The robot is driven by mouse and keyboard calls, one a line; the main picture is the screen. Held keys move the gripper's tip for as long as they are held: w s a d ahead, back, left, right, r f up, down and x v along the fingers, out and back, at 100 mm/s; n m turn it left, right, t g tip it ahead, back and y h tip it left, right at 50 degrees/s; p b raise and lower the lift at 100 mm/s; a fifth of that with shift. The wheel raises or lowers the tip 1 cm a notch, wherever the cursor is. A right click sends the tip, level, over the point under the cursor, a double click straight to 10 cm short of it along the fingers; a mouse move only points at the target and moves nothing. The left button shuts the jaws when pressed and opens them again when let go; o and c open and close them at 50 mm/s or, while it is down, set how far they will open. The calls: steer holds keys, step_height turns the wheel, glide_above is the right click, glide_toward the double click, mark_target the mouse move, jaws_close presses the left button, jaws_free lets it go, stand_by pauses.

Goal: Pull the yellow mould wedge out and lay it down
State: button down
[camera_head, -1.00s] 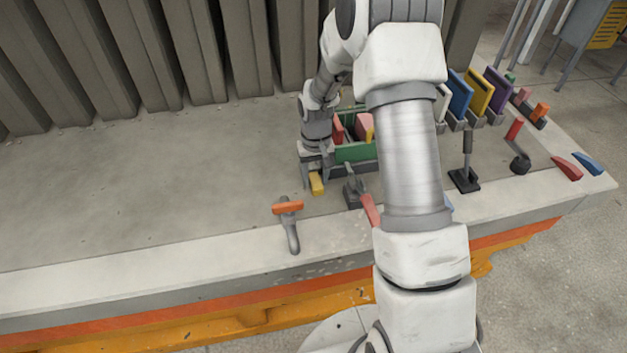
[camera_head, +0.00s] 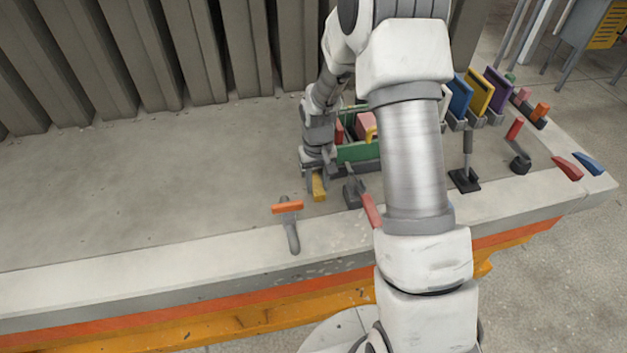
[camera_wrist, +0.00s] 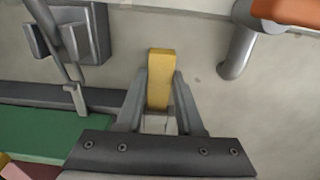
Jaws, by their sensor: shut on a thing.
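The yellow mould wedge (camera_head: 318,187) is a small yellow block low over the grey mould bed, left of the green crate. In the wrist view the wedge (camera_wrist: 160,78) stands between the two grey fingers, its far end sticking out past the fingertips. My gripper (camera_head: 314,184) is shut on it; the fingers also show in the wrist view (camera_wrist: 161,88). I cannot tell whether the wedge touches the bed. Its near end is partly hidden by the fingers.
A green crate (camera_head: 358,153) with coloured things stands just right of my gripper. A black clamp with a red handle (camera_head: 371,210) and an orange-handled tool (camera_head: 288,208) are near. Several coloured panels (camera_head: 480,92) stand at the right. The bed's left side (camera_head: 130,190) is clear.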

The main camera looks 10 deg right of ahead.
mark_target(325, 217)
steer(key=shift+s, duration=2.1)
steer(key=shift+s+b, duration=0.4)
steer(key=shift+s, duration=1.6)
steer(key=shift+r, duration=0.1)
